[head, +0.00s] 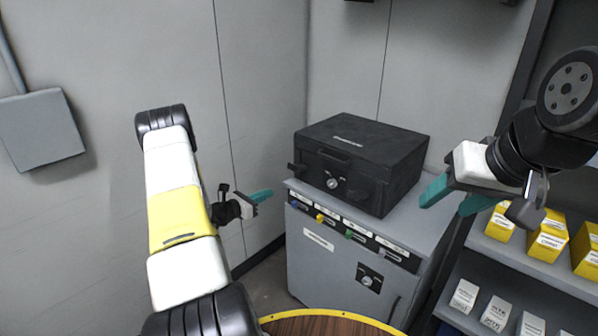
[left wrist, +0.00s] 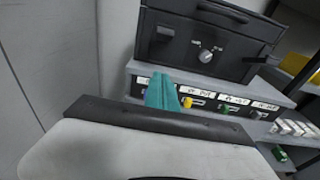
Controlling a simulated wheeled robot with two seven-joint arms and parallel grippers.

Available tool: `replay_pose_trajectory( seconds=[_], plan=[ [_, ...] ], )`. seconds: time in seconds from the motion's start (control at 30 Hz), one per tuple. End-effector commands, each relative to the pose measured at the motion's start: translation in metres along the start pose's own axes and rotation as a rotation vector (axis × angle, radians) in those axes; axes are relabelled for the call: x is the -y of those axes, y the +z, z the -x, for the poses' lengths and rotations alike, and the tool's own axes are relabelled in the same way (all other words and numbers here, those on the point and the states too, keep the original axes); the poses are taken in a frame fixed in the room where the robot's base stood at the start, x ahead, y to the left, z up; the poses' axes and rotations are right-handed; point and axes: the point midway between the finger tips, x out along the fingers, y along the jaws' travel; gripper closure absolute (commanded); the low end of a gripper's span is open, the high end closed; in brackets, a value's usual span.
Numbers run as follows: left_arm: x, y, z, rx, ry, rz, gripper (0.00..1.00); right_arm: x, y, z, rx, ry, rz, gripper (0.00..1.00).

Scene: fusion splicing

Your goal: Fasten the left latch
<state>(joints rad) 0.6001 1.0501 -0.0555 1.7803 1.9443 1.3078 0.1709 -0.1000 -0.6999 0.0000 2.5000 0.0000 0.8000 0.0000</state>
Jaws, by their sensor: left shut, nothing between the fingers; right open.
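A black case (head: 345,160) with its lid down sits on top of a grey cabinet (head: 325,262). Its left latch (head: 299,170) is a dark piece at the left of the front face, also in the left wrist view (left wrist: 164,34). I cannot tell whether it is fastened. The right latch (head: 360,197) is right of the round dial (head: 332,184). My left gripper (head: 268,194) is shut and empty, left of the case and apart from it. Its teal fingers (left wrist: 162,92) appear below the left latch in the wrist view. My right gripper (head: 450,200) is open and empty, right of the case.
The cabinet front has a row of coloured knobs with labels and a switch (head: 369,278). Shelves with yellow boxes (head: 547,237) and white boxes stand at the right. A round wooden top with yellow edging (head: 330,325) is at the bottom. A grey wall box (head: 38,128) is at left.

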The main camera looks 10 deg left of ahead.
Motion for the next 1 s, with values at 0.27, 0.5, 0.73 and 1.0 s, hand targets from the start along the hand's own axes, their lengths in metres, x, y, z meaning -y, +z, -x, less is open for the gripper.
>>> replay_pose_trajectory(
  seconds=[0.27, 0.5, 0.73, 1.0],
  plan=[
    [-0.002, -0.001, 0.001, 0.001, 0.005, 0.003, 1.0, 0.0, 0.0, 0.0, 0.0, 0.0, 0.0, 0.46],
    [-0.001, -0.001, -0.012, 0.001, 0.002, 0.001, 1.0, 0.0, 0.0, 0.0, 0.0, 0.0, 0.0, 0.46],
    [0.001, -0.001, -0.057, 0.001, 0.0, 0.0, 1.0, 0.0, 0.0, 0.0, 0.0, 0.0, 0.0, 0.46],
    [-0.002, 0.01, -0.104, 0.002, 0.004, -0.003, 1.0, 0.0, 0.0, 0.0, 0.0, 0.0, 0.0, 0.46]
  ],
)
